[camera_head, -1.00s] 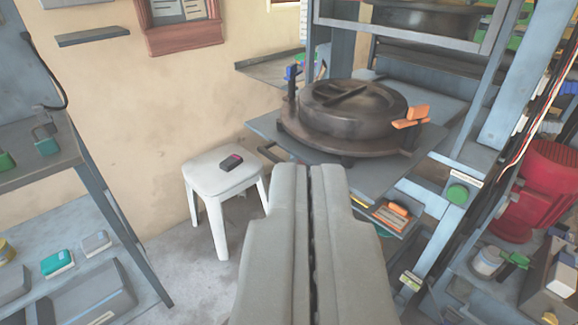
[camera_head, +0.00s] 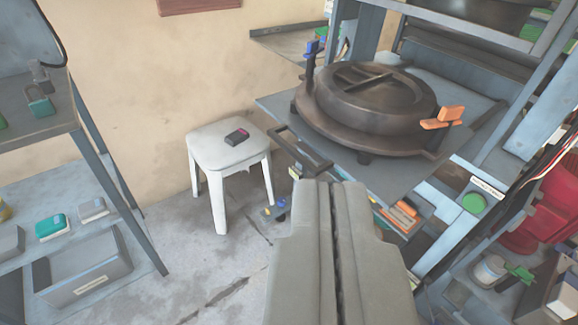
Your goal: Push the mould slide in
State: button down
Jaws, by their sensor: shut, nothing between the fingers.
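The mould slide (camera_head: 274,107) is a grey plate that sticks out of the press frame toward me. A dark round mould (camera_head: 372,100) sits on it, with an orange handle (camera_head: 443,117) at its right and a blue-tipped post at its back left. A dark bar handle (camera_head: 300,150) shows at the slide's front left edge. My gripper (camera_head: 334,184) is shut and empty. In the picture its tips lie just below the bar handle and the slide's front edge. I cannot tell whether they touch. My fingers hide part of the area below the slide.
A grey shelf (camera_head: 40,105) is at the left. The press frame (camera_head: 480,215) with a green button (camera_head: 473,203) and a red container (camera_head: 545,210) are at the right. Floor between is open.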

jog(key=w+a+f+n+g+h, duration=0.1)
jog(key=w+a+f+n+g, duration=0.25)
jog(key=w+f, duration=0.75)
jog(key=w+a+f+n+g, duration=0.3)
jog(key=w+a+f+g, duration=0.25)
jog(key=w, duration=0.85)
jog(key=w+d+f, duration=0.4)
jog(key=w+f, duration=0.5)
jog(key=shift+w, duration=0.15)
jog(key=shift+d, duration=0.1)
jog(key=w+d, duration=2.4)
jog(key=shift+w+d+r, duration=0.1)
jog(key=shift+w+d, duration=0.15)
jog(key=shift+r, duration=0.1)
